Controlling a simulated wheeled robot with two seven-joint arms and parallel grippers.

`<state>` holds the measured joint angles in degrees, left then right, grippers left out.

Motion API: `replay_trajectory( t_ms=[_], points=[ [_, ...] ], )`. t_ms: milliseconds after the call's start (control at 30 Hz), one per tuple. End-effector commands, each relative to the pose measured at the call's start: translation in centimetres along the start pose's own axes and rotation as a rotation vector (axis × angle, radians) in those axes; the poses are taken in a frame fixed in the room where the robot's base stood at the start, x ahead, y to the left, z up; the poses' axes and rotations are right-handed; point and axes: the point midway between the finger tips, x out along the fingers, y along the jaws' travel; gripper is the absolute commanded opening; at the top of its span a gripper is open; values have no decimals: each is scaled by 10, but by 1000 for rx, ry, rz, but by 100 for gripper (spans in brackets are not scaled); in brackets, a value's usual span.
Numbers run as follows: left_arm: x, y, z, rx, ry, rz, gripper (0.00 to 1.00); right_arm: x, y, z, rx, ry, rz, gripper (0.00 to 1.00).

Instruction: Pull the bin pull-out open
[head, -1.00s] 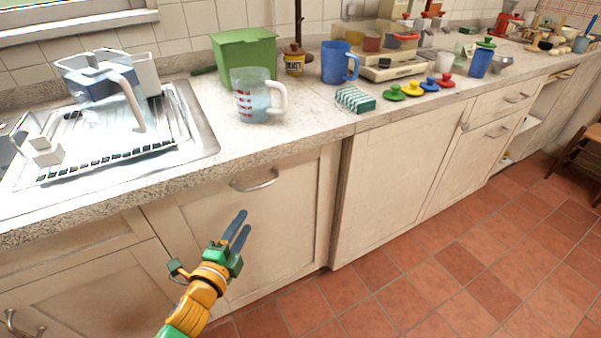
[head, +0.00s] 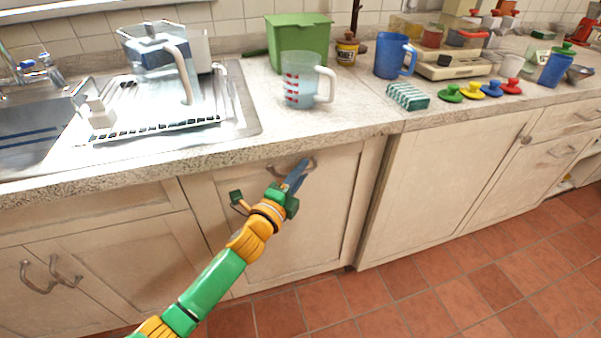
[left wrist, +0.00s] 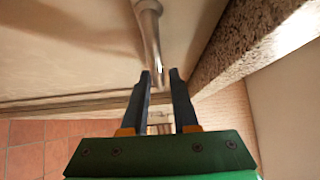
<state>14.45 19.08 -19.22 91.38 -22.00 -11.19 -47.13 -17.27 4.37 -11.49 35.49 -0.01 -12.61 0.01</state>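The bin pull-out (head: 322,215) is the pale cabinet front under the counter, right of the sink cabinet. It looks shut, flush under the worktop. Its curved metal handle (head: 312,164) is near the top edge, partly hidden by my left gripper (head: 299,172). In the left wrist view the handle (left wrist: 148,28) runs down toward the gap between the blue-grey fingers of my left gripper (left wrist: 160,76). The fingers are apart, with the handle's end showing between them. I cannot tell whether they touch it. My right gripper is not in view.
The stone worktop (head: 240,158) overhangs just above the handle. A measuring jug (head: 303,85), green bin (head: 298,35) and blue mug (head: 392,58) stand on it. The sink cabinet (head: 85,265) adjoins on the left. The tiled floor (head: 440,300) in front is clear.

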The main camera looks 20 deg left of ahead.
Motion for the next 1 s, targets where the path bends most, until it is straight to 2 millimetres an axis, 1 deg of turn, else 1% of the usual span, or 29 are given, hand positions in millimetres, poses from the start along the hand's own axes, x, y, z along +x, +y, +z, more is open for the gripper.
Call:
replay_trajectory(
  t_ms=[33, 67, 100, 1000],
  points=[
    [0, 0, 0, 0, 0, 0, 11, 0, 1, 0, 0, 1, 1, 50],
    [0, 0, 0, 0, 0, 0, 3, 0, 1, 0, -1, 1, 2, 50],
    [0, 0, 0, 0, 0, 0, 0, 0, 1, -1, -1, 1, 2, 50],
    [0, 0, 0, 0, -1, 0, 0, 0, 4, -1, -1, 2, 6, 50]
  ],
)
